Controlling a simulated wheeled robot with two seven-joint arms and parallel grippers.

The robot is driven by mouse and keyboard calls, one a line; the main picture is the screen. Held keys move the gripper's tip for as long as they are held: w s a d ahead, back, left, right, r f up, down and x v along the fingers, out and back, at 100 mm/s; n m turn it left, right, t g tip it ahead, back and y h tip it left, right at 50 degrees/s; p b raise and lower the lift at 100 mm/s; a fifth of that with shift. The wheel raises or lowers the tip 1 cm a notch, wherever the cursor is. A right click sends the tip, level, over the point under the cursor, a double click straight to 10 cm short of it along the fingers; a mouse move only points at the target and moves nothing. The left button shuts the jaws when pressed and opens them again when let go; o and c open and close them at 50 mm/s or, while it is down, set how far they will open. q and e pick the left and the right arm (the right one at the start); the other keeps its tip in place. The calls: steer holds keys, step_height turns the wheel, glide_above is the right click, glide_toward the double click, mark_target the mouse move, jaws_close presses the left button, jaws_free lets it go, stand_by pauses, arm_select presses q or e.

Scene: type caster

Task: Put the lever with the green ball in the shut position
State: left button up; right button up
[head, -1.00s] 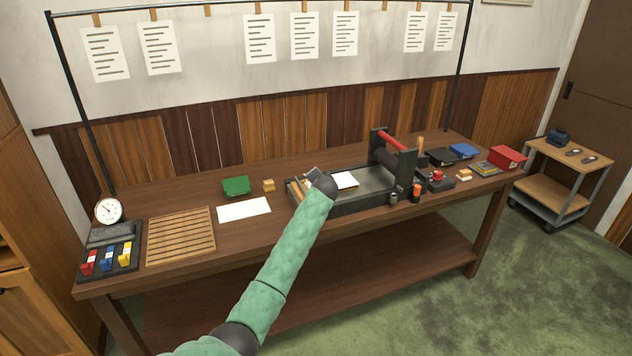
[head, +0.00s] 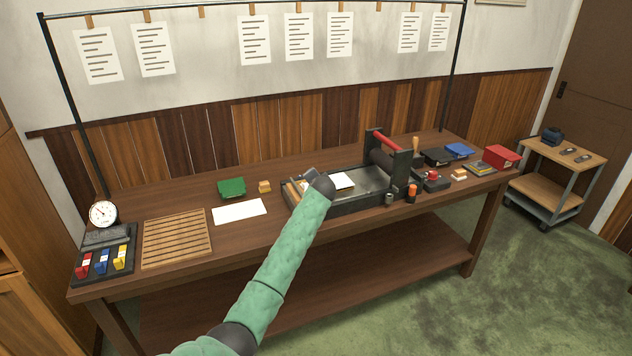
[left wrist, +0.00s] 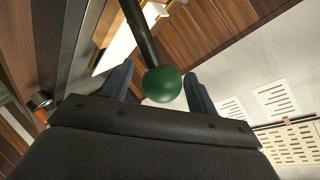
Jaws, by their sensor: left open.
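The green ball (left wrist: 161,84) is at the end of a dark lever rod (left wrist: 139,30) in the left wrist view. My left gripper (left wrist: 158,73) is open, with one finger on each side of the ball. I cannot tell whether either finger touches it. In the head view my left gripper (head: 310,176) is over the left end of a black metal tray-like press (head: 345,208). There my wrist and forearm hide the lever and ball. My right gripper is in neither view.
A black frame with a red bar (head: 386,141) stands over the press. A white card (head: 239,211), a green box (head: 231,187) and a slatted wooden rack (head: 177,238) lie to the left.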

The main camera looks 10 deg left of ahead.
arm_select(q)
steer(key=shift+s+d+r+b, duration=0.15)
steer(key=shift+s+b, duration=0.15)
steer(key=shift+s, duration=0.15)
steer(key=b+v, duration=0.2)
steer(key=v, duration=0.4)
steer(key=shift+s, duration=0.25)
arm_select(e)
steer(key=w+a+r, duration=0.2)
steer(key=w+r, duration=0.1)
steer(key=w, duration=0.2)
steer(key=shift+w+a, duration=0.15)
arm_select(q)
steer(key=shift+d+r, duration=0.1)
steer(key=shift+r, duration=0.1)
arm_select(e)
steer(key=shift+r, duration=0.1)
